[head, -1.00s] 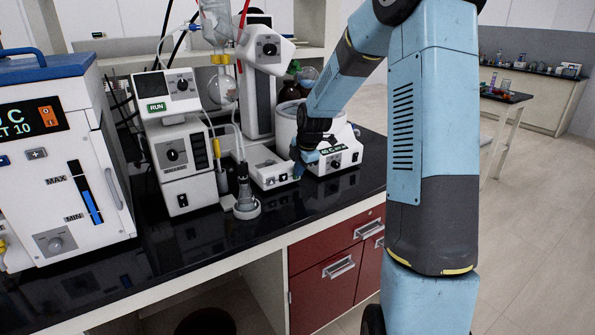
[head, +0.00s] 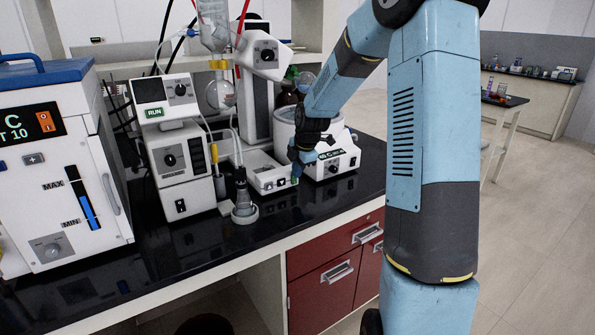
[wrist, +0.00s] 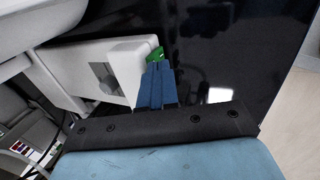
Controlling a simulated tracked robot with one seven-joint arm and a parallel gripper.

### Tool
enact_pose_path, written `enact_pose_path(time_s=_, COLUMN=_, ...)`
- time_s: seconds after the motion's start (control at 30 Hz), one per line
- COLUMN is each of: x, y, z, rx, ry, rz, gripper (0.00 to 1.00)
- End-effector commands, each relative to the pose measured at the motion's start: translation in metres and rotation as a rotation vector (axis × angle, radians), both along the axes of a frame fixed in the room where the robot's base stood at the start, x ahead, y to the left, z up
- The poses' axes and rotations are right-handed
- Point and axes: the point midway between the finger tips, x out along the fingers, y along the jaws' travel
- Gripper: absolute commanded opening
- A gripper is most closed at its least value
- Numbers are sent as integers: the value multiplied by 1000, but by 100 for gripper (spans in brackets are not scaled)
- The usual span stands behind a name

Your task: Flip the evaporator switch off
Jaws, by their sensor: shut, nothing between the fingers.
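The rotary evaporator shows in the head view, with a glass flask (head: 220,94) hanging over a low white base (head: 264,172). My gripper (head: 296,178) is at the right end of this base, beside the heating bath (head: 340,160). In the wrist view, my blue fingers (wrist: 158,66) are together and empty. A small green part (wrist: 154,53), which looks like the switch, sits right at the fingertips at the end of a white box with a grey knob (wrist: 106,79). The fingers partly cover it. I cannot tell whether they touch it or which way it is tipped.
A pump unit with a RUN display (head: 165,98) stands left of the evaporator. A large blue-topped device (head: 60,160) with a level gauge stands at the far left. The black bench top (head: 290,212) is clear in front of the base.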

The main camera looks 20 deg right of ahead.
Motion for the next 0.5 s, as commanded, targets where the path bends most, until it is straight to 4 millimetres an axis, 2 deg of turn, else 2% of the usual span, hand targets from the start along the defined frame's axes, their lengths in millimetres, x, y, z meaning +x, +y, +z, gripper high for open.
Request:
enact_pose_path(time_s=0.23, x=-24, y=-1, z=4, rx=-1, ry=1, rz=11, gripper=0)
enact_pose_path(time_s=0.5, x=-33, y=-4, z=57, rx=-2, ry=-5, rz=13, gripper=0)
